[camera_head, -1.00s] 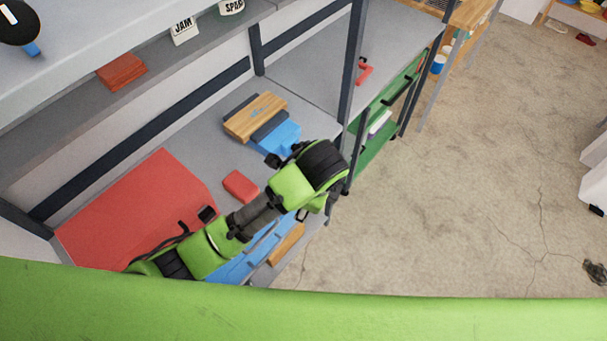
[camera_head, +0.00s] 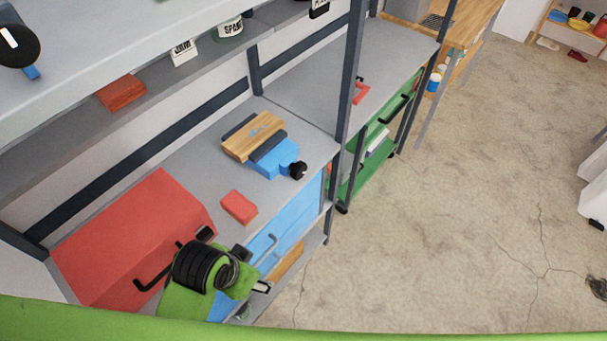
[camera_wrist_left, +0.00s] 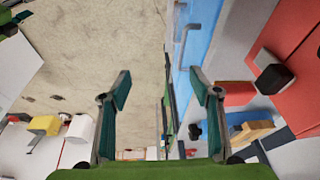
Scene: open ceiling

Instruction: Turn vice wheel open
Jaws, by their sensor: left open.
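The blue vice (camera_head: 272,158) sits on the grey workbench with a wooden block (camera_head: 253,136) on its left side. Its black wheel (camera_head: 298,170) faces the bench's front edge and is uncovered in the head view. In the left wrist view the blue vice (camera_wrist_left: 240,118), wooden block (camera_wrist_left: 252,131) and black wheel (camera_wrist_left: 193,130) show at the lower right, past the fingers. My left gripper (camera_wrist_left: 160,90) is open and empty, its fingers wide apart. In the head view my left gripper (camera_head: 254,287) is low in front of the bench, well apart from the wheel. My right gripper is not in view.
A red box (camera_head: 239,207) lies between the vice and a large red toolbox (camera_head: 130,235). Blue drawers (camera_head: 285,238) are under the bench front. A dark shelf post (camera_head: 347,90) stands right of the vice. The floor (camera_head: 450,230) to the right is open.

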